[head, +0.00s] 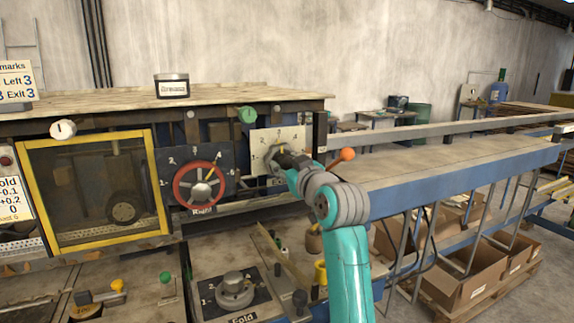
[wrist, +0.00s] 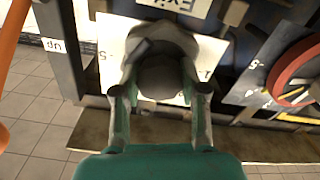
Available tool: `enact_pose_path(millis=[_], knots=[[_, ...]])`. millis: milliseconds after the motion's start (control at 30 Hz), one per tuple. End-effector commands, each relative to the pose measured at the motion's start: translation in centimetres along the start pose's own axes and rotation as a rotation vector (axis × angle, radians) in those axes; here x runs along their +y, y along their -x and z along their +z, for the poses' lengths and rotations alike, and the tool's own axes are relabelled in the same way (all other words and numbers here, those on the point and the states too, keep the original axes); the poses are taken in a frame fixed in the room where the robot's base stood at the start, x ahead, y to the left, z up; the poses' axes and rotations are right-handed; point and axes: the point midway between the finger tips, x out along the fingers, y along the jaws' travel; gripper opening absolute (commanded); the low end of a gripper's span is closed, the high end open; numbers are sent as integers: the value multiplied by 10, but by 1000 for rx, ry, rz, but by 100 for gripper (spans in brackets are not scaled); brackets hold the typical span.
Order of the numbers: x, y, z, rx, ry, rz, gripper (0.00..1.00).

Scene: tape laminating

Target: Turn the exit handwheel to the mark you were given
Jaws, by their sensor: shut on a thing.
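The exit handwheel (wrist: 160,75) is a dark grey round wheel on a white plate (head: 262,138) with numbered marks, at the right end of the machine. My gripper (head: 288,163) is at the wheel in the head view and hides most of it. In the wrist view my gripper (wrist: 160,92) has one finger on each side of the wheel, shut on it. The "Exit" label (wrist: 178,4) shows upside down at the top there. A sign (head: 16,82) at far left reads Left 3 and Exit 3. I cannot tell clearly where the wheel's pointer stands.
The red Right handwheel (head: 200,186) is on a dark plate just left. An orange ball-ended lever (head: 346,155) is close right of my gripper. A grey Fold knob (head: 235,290) is below. A long blue-sided table (head: 450,160) extends right.

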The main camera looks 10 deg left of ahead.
Motion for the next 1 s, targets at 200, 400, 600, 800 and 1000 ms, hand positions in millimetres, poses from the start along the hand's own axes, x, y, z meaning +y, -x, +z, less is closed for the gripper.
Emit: enact_pose_path(millis=[200,400,600,800,1000], knots=[[0,-1,0,0,160,1,8],[1,-1,0,0,320,2,8],[1,-1,-1,1,456,2,8],[1,-1,-1,1,547,3,8],[1,-1,-1,1,591,4,8]])
